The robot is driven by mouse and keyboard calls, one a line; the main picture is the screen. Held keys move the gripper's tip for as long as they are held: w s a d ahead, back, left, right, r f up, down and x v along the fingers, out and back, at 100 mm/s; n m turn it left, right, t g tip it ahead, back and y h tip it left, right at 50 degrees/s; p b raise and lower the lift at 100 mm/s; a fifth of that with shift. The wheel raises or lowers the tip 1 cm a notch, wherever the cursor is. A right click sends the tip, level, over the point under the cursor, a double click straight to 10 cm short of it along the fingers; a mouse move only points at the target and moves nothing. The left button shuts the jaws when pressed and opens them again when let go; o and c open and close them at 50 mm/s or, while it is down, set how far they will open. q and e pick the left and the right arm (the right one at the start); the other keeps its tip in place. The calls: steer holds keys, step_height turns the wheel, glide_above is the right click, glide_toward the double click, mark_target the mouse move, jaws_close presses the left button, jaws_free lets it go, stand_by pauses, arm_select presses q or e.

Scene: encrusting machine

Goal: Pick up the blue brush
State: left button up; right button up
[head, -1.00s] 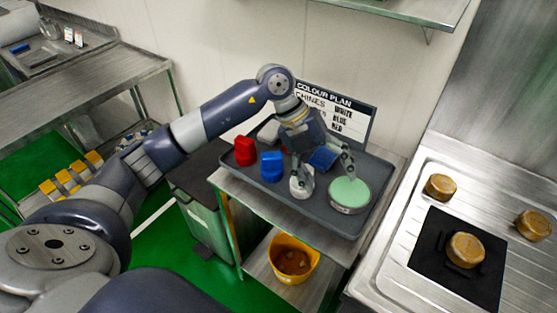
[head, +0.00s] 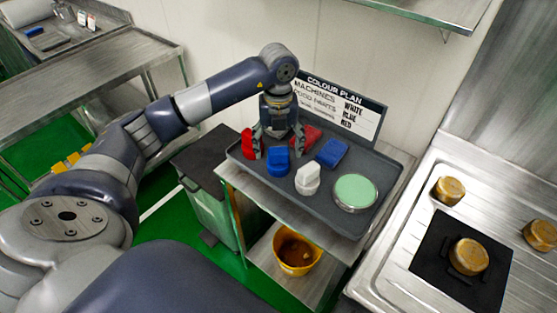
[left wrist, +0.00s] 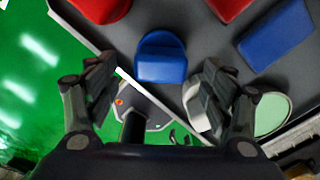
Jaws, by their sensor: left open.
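A blue, rounded brush-like block (head: 277,161) stands on the dark grey tray (head: 240,156), between a red one (head: 247,144) and a white one (head: 308,179). A flat blue block (head: 331,153) lies further right. My left gripper (head: 278,149) is open and empty, its fingers spread over and to either side of the rounded blue brush. In the left wrist view, that brush (left wrist: 161,57) shows between and beyond the fingertips, apart from both. The white brush is partly hidden behind a finger there. My right gripper is out of view.
A flat red block (head: 305,138) lies behind the blue brush, partly hidden by my gripper. A round green-topped dish (head: 355,192) sits at the tray's right. A colour plan sign (head: 340,108) stands behind. A yellow bucket (head: 297,250) is on the shelf below.

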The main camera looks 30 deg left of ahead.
mark_target(278, 149)
arm_select(q)
steer(key=f, duration=0.2)
steer(key=f+p, duration=0.1)
steer(key=f, duration=0.1)
steer(key=shift+w+a, duration=0.15)
steer(key=shift+w, duration=0.05)
steer(key=c, duration=1.3)
steer(key=shift+r, duration=0.1)
steer(key=shift+r, duration=0.25)
step_height(278, 149, up, 2)
steer(key=shift+w+r+b, duration=0.1)
steer(key=shift+b, duration=0.7)
steer(key=shift+s+d+r, duration=0.25)
steer(key=shift+s, duration=0.35)
steer(key=s+d+r+b, duration=0.1)
steer(key=s+d+b, duration=0.3)
steer(key=s, duration=0.9)
steer(key=shift+s+d+r, duration=0.35)
steer(key=shift+d, duration=0.7)
